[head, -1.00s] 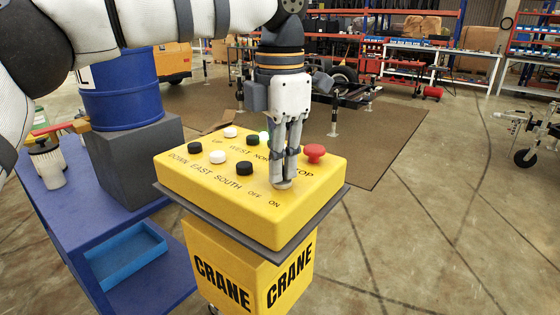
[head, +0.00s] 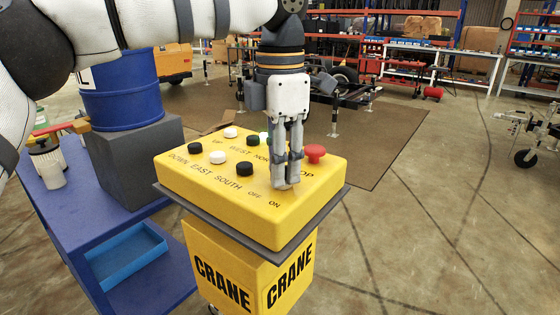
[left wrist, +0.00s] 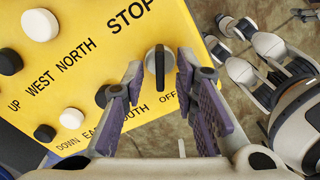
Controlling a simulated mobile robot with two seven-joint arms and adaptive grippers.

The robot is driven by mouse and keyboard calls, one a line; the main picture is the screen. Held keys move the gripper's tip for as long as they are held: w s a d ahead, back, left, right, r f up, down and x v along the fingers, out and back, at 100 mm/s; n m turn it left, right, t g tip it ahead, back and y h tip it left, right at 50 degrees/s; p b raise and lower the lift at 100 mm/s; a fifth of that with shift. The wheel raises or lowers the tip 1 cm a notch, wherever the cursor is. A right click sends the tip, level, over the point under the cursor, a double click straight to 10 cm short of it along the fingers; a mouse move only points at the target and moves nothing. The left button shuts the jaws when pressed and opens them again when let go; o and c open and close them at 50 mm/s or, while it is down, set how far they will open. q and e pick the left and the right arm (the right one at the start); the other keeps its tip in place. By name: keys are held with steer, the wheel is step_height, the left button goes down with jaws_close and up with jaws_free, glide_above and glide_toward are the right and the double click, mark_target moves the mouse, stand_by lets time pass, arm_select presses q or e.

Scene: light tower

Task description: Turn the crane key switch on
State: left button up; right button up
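The crane control box (head: 225,207) is yellow, with rows of buttons and lettering on top. The key switch shows in the left wrist view as a dark upright knob (left wrist: 160,65) on a pale round plate, close to the word OFF. My left gripper (head: 288,183) points down at the front right corner of the box top. In the left wrist view its two fingers (left wrist: 160,78) stand apart, one on each side of the knob, with gaps visible. In the head view the fingers hide the knob. Pale and dark parts of my body show at right there; my right gripper's state is unclear.
A red stop button (head: 315,152) stands close behind the fingers. Black and white buttons lie to their left. A blue cart (head: 140,290) with a blue drum (head: 122,92) stands left of the box.

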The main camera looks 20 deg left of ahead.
arm_select(q)
step_height(320, 180, up, 12)
stand_by(0.5)
